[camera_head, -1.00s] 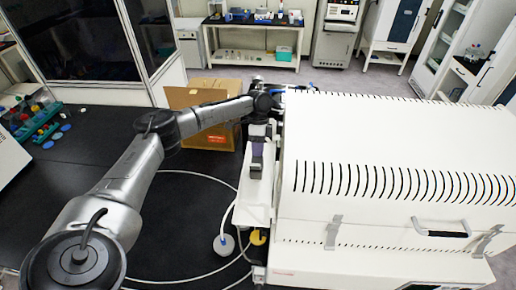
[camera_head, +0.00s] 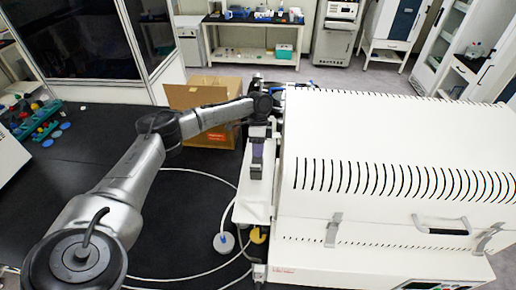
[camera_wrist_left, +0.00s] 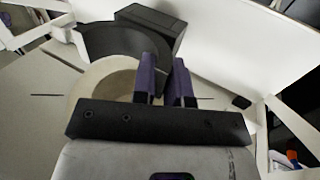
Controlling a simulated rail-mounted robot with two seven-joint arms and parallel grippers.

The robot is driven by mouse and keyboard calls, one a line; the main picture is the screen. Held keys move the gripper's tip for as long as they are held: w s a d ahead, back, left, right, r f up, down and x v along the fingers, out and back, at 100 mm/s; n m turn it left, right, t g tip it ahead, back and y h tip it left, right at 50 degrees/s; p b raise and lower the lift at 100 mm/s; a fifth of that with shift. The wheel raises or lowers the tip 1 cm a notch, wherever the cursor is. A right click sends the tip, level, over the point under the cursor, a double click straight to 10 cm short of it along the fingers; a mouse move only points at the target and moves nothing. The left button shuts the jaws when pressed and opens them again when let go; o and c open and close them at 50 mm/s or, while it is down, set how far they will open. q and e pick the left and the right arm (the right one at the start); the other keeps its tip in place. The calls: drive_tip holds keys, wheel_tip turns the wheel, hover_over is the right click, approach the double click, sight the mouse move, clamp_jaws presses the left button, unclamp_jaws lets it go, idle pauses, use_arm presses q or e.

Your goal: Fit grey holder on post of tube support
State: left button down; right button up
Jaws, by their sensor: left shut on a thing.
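A dark grey curved piece (camera_wrist_left: 112,40), which looks like the grey holder, lies just beyond the fingertips. A dark box-shaped block (camera_wrist_left: 152,22) adjoins it. A pale beige curved part (camera_wrist_left: 97,85) lies below it. I cannot make out the post of the tube support. My right gripper is out of view.
An open cardboard box (camera_head: 205,97) stands behind my left arm. A flask with a white tube (camera_head: 223,243) and a yellow-topped item (camera_head: 258,236) are by the ledge. Coloured items (camera_head: 40,122) lie at the far left. The black bench's middle is largely clear.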

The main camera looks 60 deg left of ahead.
use_arm(q)
drive_tip(key=shift+f, duration=0.7)
idle(0.6)
drive_tip(key=c, duration=1.1)
unclamp_jaws()
drive_tip(key=shift+r, duration=0.1)
wheel_tip(320, 180, up, 5)
drive_tip(key=p, duration=0.5)
wheel_tip(320, 180, up, 3)
drive_tip(key=p, duration=0.3)
